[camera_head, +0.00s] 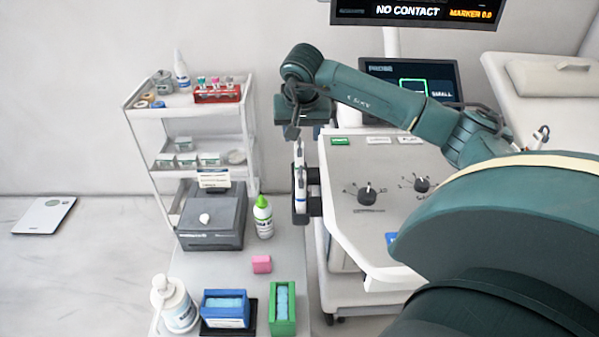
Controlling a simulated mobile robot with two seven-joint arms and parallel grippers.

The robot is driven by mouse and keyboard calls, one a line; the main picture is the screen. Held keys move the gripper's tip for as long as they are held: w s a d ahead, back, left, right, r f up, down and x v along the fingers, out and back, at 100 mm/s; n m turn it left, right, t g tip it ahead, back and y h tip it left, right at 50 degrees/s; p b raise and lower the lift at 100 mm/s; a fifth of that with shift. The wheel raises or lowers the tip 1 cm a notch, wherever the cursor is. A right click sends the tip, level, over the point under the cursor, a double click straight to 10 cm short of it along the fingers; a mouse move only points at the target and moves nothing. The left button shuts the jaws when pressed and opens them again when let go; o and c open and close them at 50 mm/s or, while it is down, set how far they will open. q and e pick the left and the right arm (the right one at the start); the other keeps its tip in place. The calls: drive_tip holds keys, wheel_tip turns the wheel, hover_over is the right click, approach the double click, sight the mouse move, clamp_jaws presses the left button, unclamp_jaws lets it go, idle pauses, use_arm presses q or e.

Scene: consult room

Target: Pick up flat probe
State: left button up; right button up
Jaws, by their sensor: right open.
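My right arm reaches in from the right, and its dark gripper (291,131) points down, open, just above the holder on the left side of the ultrasound cart (350,235). White, slim probe-like pieces (300,180) stand upright there, one behind the other, against dark holder brackets (315,204). The nearer end (300,206) has a dark band. I cannot tell for sure which piece is the flat probe. The fingertips are near the upper end of the far piece; whether they touch it is unclear. My left gripper is not in view.
Left of the holder, a side table (236,276) carries a green-capped bottle (263,218), a grey box (212,222), a pink block (262,264), blue (225,308) and green (282,308) trays and a pump bottle (175,305). A white shelf trolley (160,140) stands behind.

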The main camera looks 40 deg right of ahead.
sight(299, 150)
drive_tip(key=x, duration=0.5)
drive_tip(key=p+x, duration=0.1)
drive_tip(key=x, duration=0.2)
drive_tip(key=shift+w+f, duration=0.2)
drive_tip(key=shift+w, duration=0.15)
drive_tip(key=shift+c, duration=0.5)
drive_tip(key=c, duration=0.9)
